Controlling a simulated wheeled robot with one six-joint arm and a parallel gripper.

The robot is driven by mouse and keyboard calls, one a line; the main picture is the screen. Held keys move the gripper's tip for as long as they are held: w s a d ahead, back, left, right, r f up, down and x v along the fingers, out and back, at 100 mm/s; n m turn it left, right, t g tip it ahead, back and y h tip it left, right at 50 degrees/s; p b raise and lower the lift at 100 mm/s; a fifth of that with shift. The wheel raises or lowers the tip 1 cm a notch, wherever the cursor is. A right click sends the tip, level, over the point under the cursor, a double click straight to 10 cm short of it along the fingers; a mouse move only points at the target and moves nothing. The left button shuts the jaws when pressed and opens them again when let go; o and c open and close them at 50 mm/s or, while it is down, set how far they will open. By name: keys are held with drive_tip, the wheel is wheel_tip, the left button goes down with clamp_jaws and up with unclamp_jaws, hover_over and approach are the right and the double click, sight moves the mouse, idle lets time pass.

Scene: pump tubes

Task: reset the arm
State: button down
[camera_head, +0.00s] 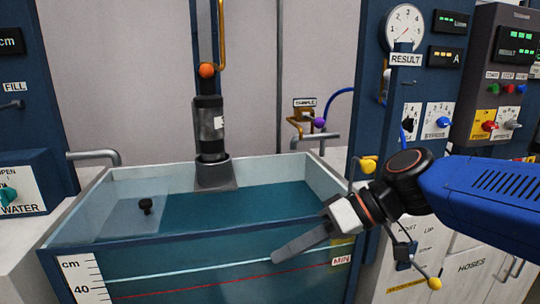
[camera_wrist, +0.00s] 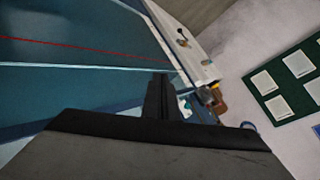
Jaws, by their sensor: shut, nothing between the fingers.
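My gripper (camera_head: 300,243) is shut and empty. In the head view it hangs in front of the tank's front right part, pointing left and slightly down, with my blue arm reaching in from the right. In the wrist view the closed dark fingers (camera_wrist: 160,95) show at the middle, with the tank's glass and red line beyond them. Nothing is held.
The water tank (camera_head: 123,259) fills the middle, with a pump (camera_head: 209,125) standing at its back. A blue post with a RESULT label (camera_head: 405,59) and a yellow-knobbed valve (camera_head: 368,166) are close to my wrist. Control panels (camera_head: 495,75) stand at the right.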

drive_tip(key=s+d+f+m+t+h, duration=0.2)
drive_tip(key=d+f+m+h, duration=0.2)
drive_tip(key=d, duration=0.8)
drive_tip(key=s+d+f+m+t+h, duration=0.2)
drive_tip(key=d+f+m+h, duration=0.2)
drive_tip(key=d+f, duration=0.5)
drive_tip(key=d+h, duration=0.2)
drive_tip(key=d, duration=0.2)
drive_tip(key=shift+d+f+h, duration=0.25)
drive_tip(key=shift+d+h, duration=0.05)
drive_tip(key=shift+h, duration=0.1)
